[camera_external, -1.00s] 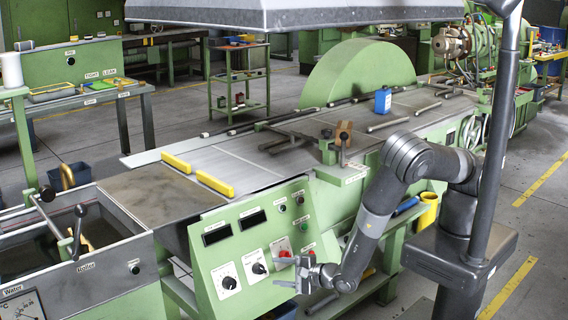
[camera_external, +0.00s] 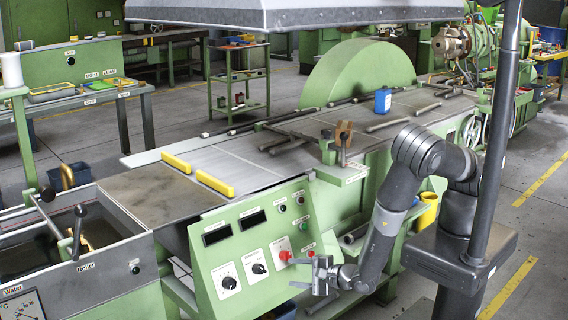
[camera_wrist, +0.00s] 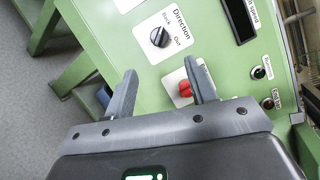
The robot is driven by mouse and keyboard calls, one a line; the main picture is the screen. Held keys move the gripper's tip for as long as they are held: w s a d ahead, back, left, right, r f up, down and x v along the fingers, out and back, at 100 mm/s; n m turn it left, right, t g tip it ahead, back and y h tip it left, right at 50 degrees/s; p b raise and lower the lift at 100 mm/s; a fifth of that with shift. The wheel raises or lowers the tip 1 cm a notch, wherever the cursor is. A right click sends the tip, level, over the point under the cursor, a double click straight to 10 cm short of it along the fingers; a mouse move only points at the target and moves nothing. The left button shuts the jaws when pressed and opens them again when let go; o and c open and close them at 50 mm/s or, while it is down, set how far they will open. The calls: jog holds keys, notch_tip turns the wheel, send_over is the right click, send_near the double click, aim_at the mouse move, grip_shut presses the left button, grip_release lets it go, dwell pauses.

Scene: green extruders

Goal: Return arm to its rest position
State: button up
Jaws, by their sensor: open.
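My gripper (camera_external: 305,273) is open and empty in the external view, in front of the lower right part of the green control panel (camera_external: 240,285). Its two fingers point left toward the panel. In the wrist view my gripper (camera_wrist: 160,68) has its fingers spread apart with nothing between them. The red knob (camera_wrist: 185,88) shows just beside the right finger in the wrist view, and the red knob (camera_external: 285,254) is above and left of the gripper in the external view. My arm is bent, with the forearm hanging down to the gripper.
A black direction knob (camera_wrist: 159,37) is on the panel. The machine bed carries two yellow bars (camera_external: 214,184), a blue container (camera_external: 382,100) and a brown clamp (camera_external: 343,134). A yellow bucket (camera_external: 427,211) stands behind my arm. Open floor (camera_external: 535,235) lies at right.

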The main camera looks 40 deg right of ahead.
jog(key=w+d+r+m+g+h, duration=0.2)
jog(key=w+d+r+m+h, duration=0.2)
jog(key=d+m+h, duration=0.5)
jog(key=w+d+r+m+g+h, duration=0.25)
jog(key=w+d+m+h, duration=0.2)
jog(key=d+m, duration=0.8)
jog(key=s+d+r+m+g+h, duration=0.35)
jog(key=d+m+g, duration=0.3)
jog(key=m, duration=0.35)
jog(key=s+d+r+m+y, duration=0.2)
jog(key=d+r+m, duration=0.4)
jog(key=r, duration=0.3)
jog(key=s+d+r+m+t+y, duration=0.1)
jog(key=s+d+r+m+y, duration=0.1)
jog(key=d+r+m+y, duration=0.3)
jog(key=s+d+r+m+t+y, duration=0.1)
jog(key=s+d+r+m+y, duration=0.2)
jog(key=d+r+m, duration=0.4)
notch_tip(320, 180, up, 6)
jog(key=m+y, duration=0.1)
jog(key=m, duration=0.3)
jog(key=shift+d+r, duration=0.25)
jog(key=shift+d, duration=0.15)
jog(key=shift+s, duration=0.1)
jog(key=shift+c, duration=0.3)
